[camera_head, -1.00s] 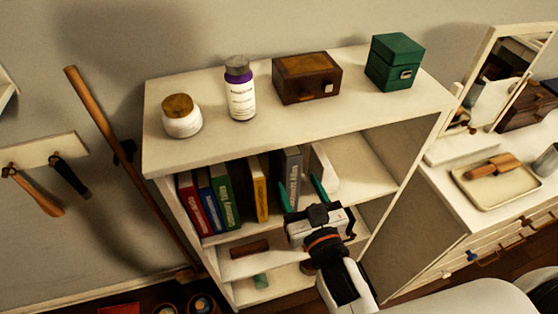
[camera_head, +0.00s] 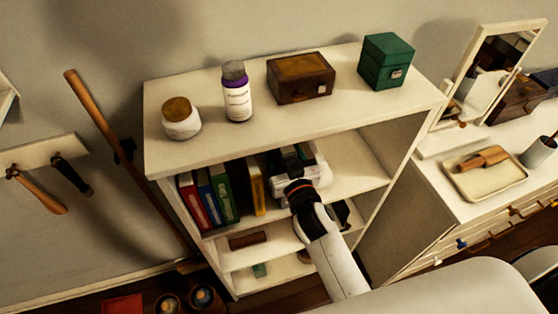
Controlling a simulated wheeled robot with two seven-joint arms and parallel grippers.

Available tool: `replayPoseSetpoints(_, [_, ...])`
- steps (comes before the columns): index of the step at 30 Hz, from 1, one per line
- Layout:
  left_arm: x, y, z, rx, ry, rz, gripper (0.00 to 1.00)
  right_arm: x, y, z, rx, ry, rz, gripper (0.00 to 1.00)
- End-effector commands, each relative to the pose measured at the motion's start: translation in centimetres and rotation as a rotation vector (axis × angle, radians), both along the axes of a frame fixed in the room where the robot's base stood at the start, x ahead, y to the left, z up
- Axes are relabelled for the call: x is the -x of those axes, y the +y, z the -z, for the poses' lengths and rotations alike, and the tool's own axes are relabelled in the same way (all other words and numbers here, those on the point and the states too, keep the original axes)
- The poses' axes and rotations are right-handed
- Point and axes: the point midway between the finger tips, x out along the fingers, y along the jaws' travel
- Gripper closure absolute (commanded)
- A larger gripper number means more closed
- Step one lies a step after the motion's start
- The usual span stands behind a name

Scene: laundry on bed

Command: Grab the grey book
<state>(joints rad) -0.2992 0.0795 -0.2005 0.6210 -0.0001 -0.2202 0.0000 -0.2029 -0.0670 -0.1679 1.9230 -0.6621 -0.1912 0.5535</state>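The grey book stood at the right end of the book row on the upper open shelf. It is now almost wholly hidden behind my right gripper; a dark grey sliver (camera_head: 273,163) at the gripper's left side may be part of it. My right gripper (camera_head: 290,160) reaches into that shelf, right at the book's place. Its fingertips are hidden or too small to read, so I cannot tell whether they are closed on the book. My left gripper is not in view.
Red (camera_head: 194,204), blue (camera_head: 208,199), green (camera_head: 224,195) and yellow (camera_head: 255,190) books stand left of the gripper. The white shelf's top (camera_head: 215,145) bears a jar (camera_head: 181,120), a bottle (camera_head: 237,95), a brown box (camera_head: 301,78) and a green box (camera_head: 387,62). A dresser (camera_head: 470,204) stands right.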

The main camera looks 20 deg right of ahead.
Motion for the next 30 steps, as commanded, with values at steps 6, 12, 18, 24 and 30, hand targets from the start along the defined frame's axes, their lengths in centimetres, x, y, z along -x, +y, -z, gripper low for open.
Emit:
replayPoseSetpoints(6, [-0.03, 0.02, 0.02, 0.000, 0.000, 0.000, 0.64, 0.03, 0.02, -0.01, -0.001, 0.000, 0.000, 0.66])
replayPoseSetpoints(12, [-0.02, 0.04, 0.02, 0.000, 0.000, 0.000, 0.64, 0.04, 0.02, -0.01, -0.001, 0.000, 0.000, 0.99])
replayPoseSetpoints(18, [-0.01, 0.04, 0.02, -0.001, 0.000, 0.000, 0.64, 0.05, 0.03, -0.01, -0.001, 0.000, 0.000, 1.00])
replayPoseSetpoints(24, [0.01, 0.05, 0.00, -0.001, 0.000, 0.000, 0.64, 0.01, 0.05, -0.27, -0.002, -0.006, -0.001, 1.00])
replayPoseSetpoints(30, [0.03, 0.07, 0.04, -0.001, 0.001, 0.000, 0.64, -0.01, 0.05, -0.85, -0.002, -0.009, -0.002, 1.00])
